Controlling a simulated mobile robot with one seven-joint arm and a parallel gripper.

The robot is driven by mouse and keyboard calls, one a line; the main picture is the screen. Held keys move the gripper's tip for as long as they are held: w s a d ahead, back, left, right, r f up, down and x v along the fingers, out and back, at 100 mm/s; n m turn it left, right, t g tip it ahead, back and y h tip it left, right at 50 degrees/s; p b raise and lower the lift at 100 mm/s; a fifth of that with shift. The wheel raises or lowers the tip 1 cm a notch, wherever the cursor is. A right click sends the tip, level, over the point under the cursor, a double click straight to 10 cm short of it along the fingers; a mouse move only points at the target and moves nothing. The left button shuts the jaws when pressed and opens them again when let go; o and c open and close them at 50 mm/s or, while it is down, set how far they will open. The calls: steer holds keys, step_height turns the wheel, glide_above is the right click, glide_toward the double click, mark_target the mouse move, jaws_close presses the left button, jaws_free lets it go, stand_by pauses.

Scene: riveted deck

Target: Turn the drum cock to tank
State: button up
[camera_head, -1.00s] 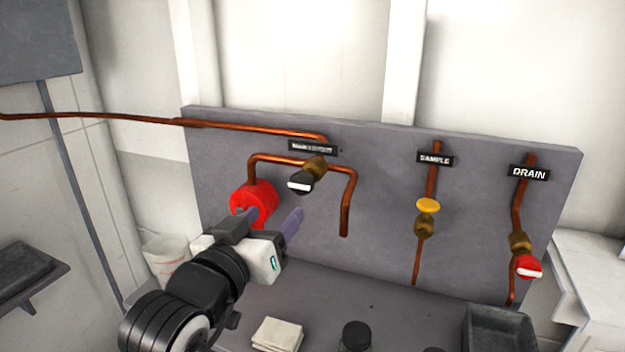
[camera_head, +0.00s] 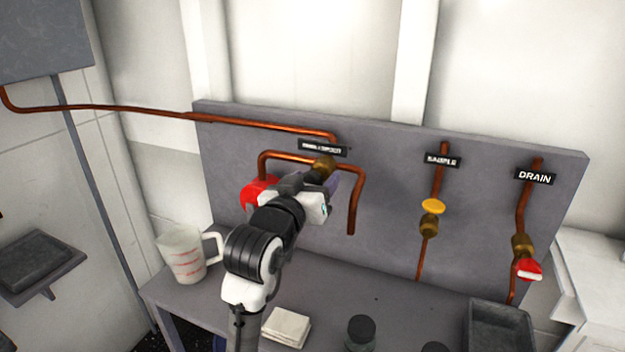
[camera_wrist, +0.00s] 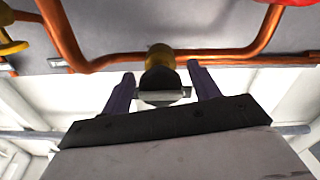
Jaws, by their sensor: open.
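The cock on the copper pipe under the left nameplate (camera_head: 322,149) has a brass body (camera_head: 323,165) and a dark handle. My gripper (camera_head: 322,186) is at this cock and hides its handle in the head view. In the wrist view the two purple fingers of my gripper (camera_wrist: 160,73) stand apart, one on each side of the dark handle (camera_wrist: 162,84) with its pale bar. Whether either finger touches it I cannot tell. The brass body (camera_wrist: 160,55) shows beyond it. The nameplate's lettering is too blurred to read.
A red round fitting (camera_head: 253,193) is left of my gripper. Right are a yellow-handled cock (camera_head: 432,207) and a red-handled DRAIN cock (camera_head: 528,270). A measuring jug (camera_head: 182,256), folded cloth (camera_head: 287,327), dark jar (camera_head: 360,331) and grey tray (camera_head: 502,325) stand below.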

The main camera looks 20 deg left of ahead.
steer(key=c, duration=1)
steer(key=shift+f+b, duration=0.1)
steer(key=shift+b, duration=0.25)
steer(key=m+b, duration=0.2)
steer(key=shift+f+m+b, duration=0.1)
steer(key=shift+m+b, duration=0.3)
steer(key=m+b, duration=0.5)
steer(key=m, duration=0.1)
steer(key=m+b, duration=0.3)
steer(key=m, duration=0.1)
steer(key=shift+m+b, duration=0.35)
steer(key=shift+m, duration=0.05)
steer(key=shift+r+m+b, duration=0.2)
steer(key=shift+m+b, duration=0.95)
steer(key=shift+m, duration=0.95)
